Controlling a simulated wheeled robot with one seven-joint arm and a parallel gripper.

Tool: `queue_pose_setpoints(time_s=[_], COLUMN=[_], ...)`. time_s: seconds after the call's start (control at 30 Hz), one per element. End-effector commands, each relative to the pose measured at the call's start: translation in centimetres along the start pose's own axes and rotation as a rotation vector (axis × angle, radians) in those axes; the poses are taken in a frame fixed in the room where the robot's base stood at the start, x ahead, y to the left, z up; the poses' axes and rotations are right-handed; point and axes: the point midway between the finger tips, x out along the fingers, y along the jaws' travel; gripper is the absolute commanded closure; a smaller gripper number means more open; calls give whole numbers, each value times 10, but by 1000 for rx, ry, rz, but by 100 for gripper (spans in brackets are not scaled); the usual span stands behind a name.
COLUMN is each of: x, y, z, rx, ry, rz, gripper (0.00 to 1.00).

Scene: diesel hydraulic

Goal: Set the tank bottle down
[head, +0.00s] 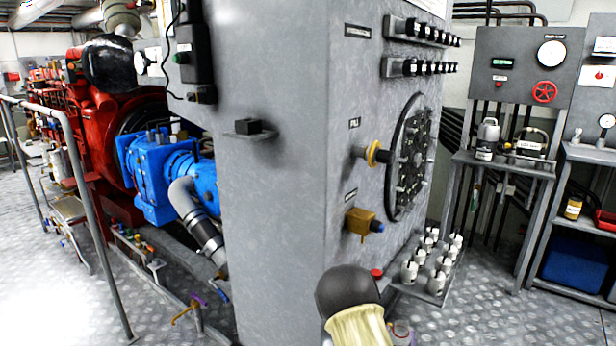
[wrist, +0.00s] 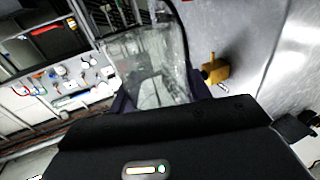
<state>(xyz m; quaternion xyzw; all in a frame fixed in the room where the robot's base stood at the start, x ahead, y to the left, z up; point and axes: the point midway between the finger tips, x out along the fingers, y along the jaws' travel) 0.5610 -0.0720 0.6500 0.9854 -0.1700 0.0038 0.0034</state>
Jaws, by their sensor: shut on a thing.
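The tank bottle seems to be the clear, greyish see-through container (wrist: 148,62) in the wrist view. It stands out beyond the black gripper body, between the dark fingers. My gripper (wrist: 160,95) is shut on it. The fingertips are largely hidden behind the bottle and the gripper body. In the head view only part of my arm shows at the bottom, and I cannot make out the held bottle there.
A low tray (head: 405,285) with several white bottles juts from the grey cabinet (head: 275,200). A brass valve (head: 362,222) sticks out above it, and also shows in the wrist view (wrist: 214,69). A metal bench (head: 510,165) stands at right. Floor between is clear.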

Motion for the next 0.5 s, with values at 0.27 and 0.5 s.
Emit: queue_pose_setpoints(time_s=[0.27,0.5], x=[-23,-29], y=[-59,-68], z=[38,28], rx=[1,2], ry=[-9,-9], rz=[-42,-56], gripper=[76,76])
